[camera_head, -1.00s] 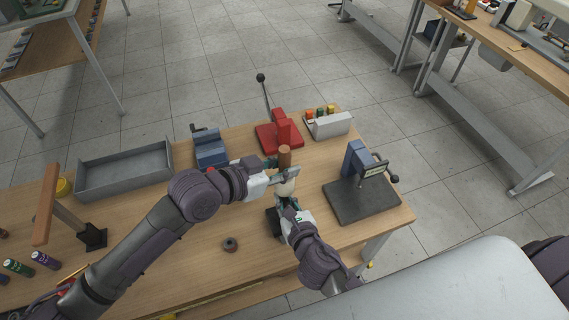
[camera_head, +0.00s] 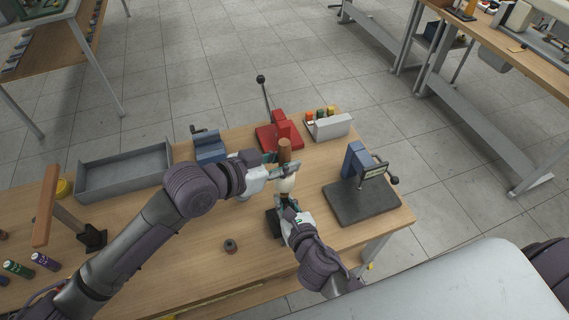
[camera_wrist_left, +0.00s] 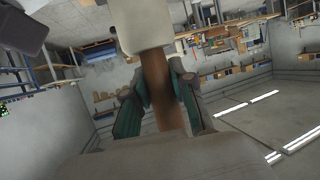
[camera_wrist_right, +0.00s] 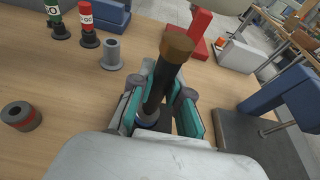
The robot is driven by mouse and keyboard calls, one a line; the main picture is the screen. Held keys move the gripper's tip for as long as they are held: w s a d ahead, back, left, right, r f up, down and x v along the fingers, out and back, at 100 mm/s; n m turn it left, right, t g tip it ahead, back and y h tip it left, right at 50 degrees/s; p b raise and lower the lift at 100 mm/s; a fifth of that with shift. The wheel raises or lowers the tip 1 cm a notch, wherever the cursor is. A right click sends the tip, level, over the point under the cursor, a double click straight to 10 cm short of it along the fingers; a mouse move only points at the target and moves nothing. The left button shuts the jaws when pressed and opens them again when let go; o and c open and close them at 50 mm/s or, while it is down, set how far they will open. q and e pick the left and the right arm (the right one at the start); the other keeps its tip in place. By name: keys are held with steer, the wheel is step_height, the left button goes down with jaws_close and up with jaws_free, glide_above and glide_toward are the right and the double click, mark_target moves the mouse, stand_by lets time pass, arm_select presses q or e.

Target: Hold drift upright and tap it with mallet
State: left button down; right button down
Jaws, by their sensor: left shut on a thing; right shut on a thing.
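The mallet has a brown wooden handle (camera_head: 284,149) and a pale head (camera_head: 285,185). My left gripper (camera_head: 281,169) is shut on the handle, with the head below it. In the left wrist view the handle (camera_wrist_left: 161,95) sits between the teal fingers, with the pale head (camera_wrist_left: 145,22) beyond. The drift (camera_wrist_right: 164,82) is a dark rod with a brown top. My right gripper (camera_wrist_right: 160,105) is shut around it and holds it roughly upright. Its lower end is by a metallic ring, partly hidden. The mallet head is above the right gripper; contact with the drift is unclear.
A black block (camera_head: 273,222) stands under the right gripper. A small ring (camera_head: 231,245) lies left of it. A press with a dark base (camera_head: 362,205) stands right. A red press (camera_head: 279,132), blue vise (camera_head: 210,147) and grey tray (camera_head: 125,172) are behind.

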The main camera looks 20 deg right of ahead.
mark_target(279, 150)
stand_by(0.4)
arm_select(q)
steer(key=shift+f, duration=0.8)
steer(key=shift+f, duration=0.7)
steer(key=shift+r, duration=0.1)
steer(key=shift+r, duration=1.5)
steer(key=shift+r, duration=2)
